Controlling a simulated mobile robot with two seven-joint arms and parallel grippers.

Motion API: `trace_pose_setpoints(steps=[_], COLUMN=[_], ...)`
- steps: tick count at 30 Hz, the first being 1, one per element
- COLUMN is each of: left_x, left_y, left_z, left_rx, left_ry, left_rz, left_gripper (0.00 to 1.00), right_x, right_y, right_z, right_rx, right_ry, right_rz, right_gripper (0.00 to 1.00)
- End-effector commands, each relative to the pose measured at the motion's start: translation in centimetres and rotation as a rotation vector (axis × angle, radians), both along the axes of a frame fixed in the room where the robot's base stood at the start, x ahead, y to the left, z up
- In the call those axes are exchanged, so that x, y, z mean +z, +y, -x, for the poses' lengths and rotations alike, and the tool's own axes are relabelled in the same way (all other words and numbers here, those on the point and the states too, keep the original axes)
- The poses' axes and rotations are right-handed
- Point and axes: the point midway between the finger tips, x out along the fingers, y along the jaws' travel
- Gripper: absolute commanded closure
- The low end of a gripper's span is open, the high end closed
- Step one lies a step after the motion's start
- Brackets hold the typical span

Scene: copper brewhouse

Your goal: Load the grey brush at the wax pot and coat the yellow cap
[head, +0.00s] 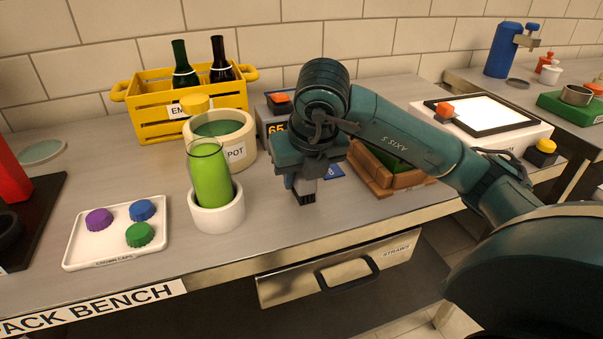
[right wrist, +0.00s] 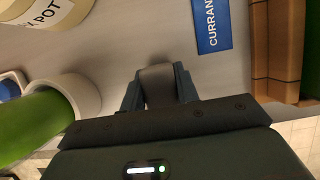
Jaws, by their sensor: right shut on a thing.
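My right gripper (head: 304,176) is shut on the grey brush (head: 305,188), bristles down, above the bench right of the wax pot. The right wrist view shows the brush (right wrist: 157,85) between the fingers (right wrist: 158,90). The wax pot (head: 244,152) is a cream tub with green wax inside, behind and left of the brush. The brush is apart from both pot and cap. My left gripper is out of view.
A yellow crate (head: 150,125) with dark bottles stands behind the pot. A white tray (head: 85,240) with purple, blue and green caps lies at left. Bare bench lies before the brush.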

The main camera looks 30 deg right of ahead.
Motion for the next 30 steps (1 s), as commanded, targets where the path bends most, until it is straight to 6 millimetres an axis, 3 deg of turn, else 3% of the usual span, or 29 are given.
trace_pose_setpoints(steps=[21,30], left_x=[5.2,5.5], left_y=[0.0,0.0], left_z=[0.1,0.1], left_rx=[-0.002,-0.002], left_ry=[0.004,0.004], left_rz=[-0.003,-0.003], left_gripper=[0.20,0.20], right_x=[7.3,7.9], right_y=[0.0,0.0], right_z=[0.0,0.0], right_rx=[0.000,0.000], right_ry=[-0.002,-0.001], right_rz=[0.000,-0.001], right_gripper=[0.96,0.96])
